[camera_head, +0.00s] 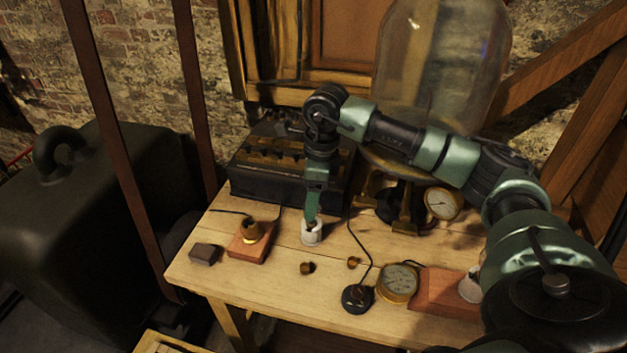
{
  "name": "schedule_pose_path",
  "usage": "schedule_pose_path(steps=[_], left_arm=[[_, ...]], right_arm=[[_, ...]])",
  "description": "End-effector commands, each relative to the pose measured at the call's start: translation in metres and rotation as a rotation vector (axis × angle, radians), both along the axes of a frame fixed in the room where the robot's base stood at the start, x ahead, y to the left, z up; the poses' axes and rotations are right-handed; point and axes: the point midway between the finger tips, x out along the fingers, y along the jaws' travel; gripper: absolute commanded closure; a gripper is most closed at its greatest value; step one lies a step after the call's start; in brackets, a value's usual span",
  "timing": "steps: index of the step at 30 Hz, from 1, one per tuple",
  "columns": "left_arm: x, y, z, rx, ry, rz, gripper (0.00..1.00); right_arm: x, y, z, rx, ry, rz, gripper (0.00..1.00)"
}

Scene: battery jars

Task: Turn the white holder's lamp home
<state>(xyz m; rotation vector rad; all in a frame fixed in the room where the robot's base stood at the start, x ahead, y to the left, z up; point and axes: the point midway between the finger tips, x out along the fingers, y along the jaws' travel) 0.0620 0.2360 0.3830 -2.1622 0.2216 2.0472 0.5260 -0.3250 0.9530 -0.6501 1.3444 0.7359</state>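A white holder (312,238) stands upright on the wooden table, left of its middle. My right gripper (311,222) points straight down at the holder's mouth, with its fingertips at or just inside the rim. A lamp cannot be made out there; the fingers cover the holder's opening. Whether the fingers are closed on anything is too small to tell. A second white piece (469,288) shows on the reddish block at the right, partly hidden by my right arm. My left gripper is not in view.
A brass socket (251,231) sits on a wooden block to the left, near a small dark block (206,254). Two small brass pieces (307,268) (353,262), a black disc with a cord (357,297) and a gauge (397,282) lie in front. A dark case (285,185) stands behind.

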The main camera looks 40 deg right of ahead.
Motion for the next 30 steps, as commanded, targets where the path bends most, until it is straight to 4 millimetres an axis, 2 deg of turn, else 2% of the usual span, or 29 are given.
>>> schedule_pose_path(steps=[7,13,14,18,21,26,30], left_arm=[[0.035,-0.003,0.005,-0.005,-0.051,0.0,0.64],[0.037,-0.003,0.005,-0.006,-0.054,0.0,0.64],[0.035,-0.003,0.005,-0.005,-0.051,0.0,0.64],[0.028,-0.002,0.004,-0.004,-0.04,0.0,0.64],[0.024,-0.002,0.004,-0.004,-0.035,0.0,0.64],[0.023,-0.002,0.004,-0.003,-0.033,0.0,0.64],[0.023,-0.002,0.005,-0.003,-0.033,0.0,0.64]], right_arm=[[0.001,0.001,-0.014,-0.001,0.0,0.0,0.33],[0.001,0.001,-0.014,-0.001,-0.001,0.001,0.33],[0.001,0.001,-0.014,-0.001,-0.001,0.001,0.39],[0.001,0.001,-0.014,-0.001,-0.001,0.001,0.78],[0.001,0.001,-0.014,-0.001,-0.001,0.0,1.0],[0.001,0.001,-0.014,-0.001,-0.001,-0.06,1.0],[0.001,0.002,-0.013,-0.001,-0.003,-0.26,1.0]])
